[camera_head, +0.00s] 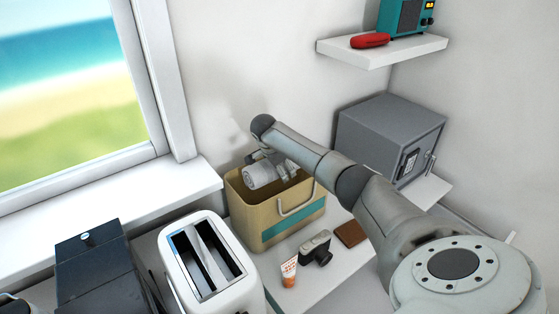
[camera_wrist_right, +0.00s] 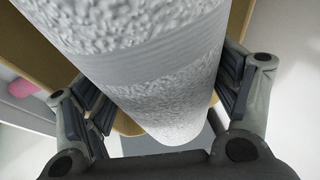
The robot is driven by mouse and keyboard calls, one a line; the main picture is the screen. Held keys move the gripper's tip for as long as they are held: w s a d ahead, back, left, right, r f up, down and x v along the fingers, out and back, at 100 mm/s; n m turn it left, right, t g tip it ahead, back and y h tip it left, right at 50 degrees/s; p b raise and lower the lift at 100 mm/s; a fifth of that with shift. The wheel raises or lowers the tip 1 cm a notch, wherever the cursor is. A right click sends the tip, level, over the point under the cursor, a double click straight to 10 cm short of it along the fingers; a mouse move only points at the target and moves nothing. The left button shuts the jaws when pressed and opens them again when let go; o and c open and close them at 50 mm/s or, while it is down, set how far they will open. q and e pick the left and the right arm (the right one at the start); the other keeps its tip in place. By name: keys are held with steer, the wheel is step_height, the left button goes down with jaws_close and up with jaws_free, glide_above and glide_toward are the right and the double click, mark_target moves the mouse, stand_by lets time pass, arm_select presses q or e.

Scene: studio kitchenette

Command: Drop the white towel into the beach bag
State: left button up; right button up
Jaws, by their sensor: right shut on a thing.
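The white towel (camera_head: 262,174) is rolled up and sits in the opening of the tan beach bag (camera_head: 250,226), which has a teal stripe and a light handle. My right gripper (camera_head: 284,168) is over the bag's opening and is shut on the towel. In the right wrist view the towel (camera_wrist_right: 160,75) lies between the two fingers of my gripper (camera_wrist_right: 165,95), with part of the tan bag (camera_wrist_right: 40,45) behind it. Whether the towel touches the bag's inside cannot be told. My left gripper is not in view.
A white toaster (camera_head: 205,262) and a dark box (camera_head: 95,270) stand left of the bag. A sunscreen tube (camera_head: 289,272), a camera (camera_head: 316,247) and a brown wallet (camera_head: 350,234) lie in front of it. A grey safe (camera_head: 385,140) is at right, below a wall shelf (camera_head: 385,50).

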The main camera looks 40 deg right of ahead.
steer(key=shift+w+f+b, duration=0.1)
steer(key=shift+f+b, duration=5.15)
steer(key=shift+f, duration=3.55)
steer(key=o, duration=1.1)
step_height(320, 180, up, 10)
steer(key=shift+r, duration=0.1)
